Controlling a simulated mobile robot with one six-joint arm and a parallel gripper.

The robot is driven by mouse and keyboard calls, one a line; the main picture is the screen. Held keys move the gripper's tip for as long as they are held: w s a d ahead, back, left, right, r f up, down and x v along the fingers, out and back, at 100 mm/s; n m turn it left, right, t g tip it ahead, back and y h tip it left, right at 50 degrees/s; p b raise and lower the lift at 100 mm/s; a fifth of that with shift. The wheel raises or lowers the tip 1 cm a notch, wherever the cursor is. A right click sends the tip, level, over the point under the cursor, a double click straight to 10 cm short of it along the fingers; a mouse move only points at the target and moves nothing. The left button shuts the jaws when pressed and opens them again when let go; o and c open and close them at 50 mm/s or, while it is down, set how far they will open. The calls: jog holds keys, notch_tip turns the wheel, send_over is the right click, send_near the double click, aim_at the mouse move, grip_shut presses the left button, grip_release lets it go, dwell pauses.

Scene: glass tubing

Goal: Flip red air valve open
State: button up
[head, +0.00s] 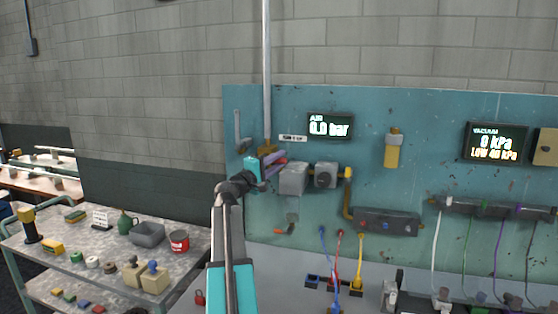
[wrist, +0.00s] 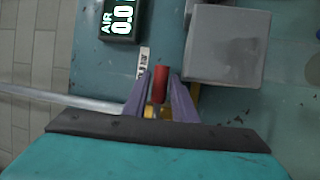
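The red valve handle (wrist: 160,84) shows in the wrist view between the two purple fingers of my gripper (wrist: 161,78). Narrow gaps seem to show on both sides of the handle, so the fingers look open around it. Some yellow brass (wrist: 158,111) shows behind the fingers. In the head view my gripper (head: 274,159) is at the air line on the teal panel, and a little red of the handle (head: 281,161) shows beside the fingers. The rest of the valve is mostly hidden. The AIR display (head: 330,126) reads 0.0 bar.
A grey box (head: 293,178) sits just right of my gripper, close to the fingers. A vertical pipe (head: 266,70) runs down to the valve. A small label (head: 293,138) is above. Coloured hoses (head: 340,255) hang lower right; a cluttered bench (head: 75,235) stands left.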

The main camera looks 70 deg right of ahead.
grip_shut()
